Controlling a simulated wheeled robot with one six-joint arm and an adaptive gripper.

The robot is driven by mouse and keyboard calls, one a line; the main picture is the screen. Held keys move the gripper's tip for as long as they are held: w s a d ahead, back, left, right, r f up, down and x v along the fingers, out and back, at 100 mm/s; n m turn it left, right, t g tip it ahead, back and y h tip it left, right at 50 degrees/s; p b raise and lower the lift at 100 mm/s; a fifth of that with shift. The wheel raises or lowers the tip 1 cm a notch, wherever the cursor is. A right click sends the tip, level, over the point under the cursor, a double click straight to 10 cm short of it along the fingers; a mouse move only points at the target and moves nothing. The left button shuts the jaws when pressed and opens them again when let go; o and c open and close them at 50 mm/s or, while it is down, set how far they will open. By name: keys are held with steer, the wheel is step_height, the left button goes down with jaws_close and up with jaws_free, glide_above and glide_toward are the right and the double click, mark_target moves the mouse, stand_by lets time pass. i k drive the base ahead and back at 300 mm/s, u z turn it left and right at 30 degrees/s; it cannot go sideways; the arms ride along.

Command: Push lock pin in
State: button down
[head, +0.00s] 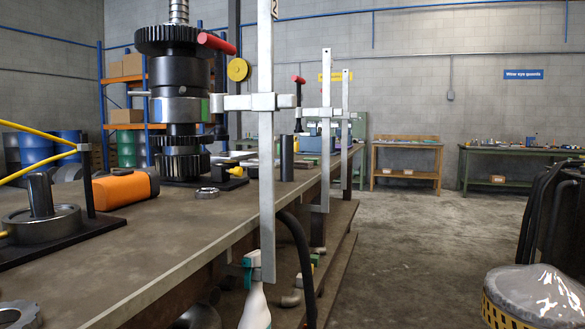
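A tall transmission stack of dark gears and cylinders (180,74) stands upright on the workbench at left centre. A thin pale rod (139,93) sticks out from its left side at mid height. It may be the lock pin, but I cannot tell for sure or judge how deep it sits. A large bar clamp (265,150) stands at the bench edge, and its jaw passes in front of the stack's right side. My gripper does not show in this view.
The workbench (150,230) holds an orange block (122,189), a fixture with a round base (42,222) and a dark cylinder (287,158). More bar clamps (326,150) line its edge. A yellow bin (530,300) stands front right. The concrete floor (420,240) between is clear.

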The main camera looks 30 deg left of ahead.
mark_target(236, 171)
steer(key=u, duration=0.35)
steer(key=i, duration=1.2)
steer(key=u, duration=0.7)
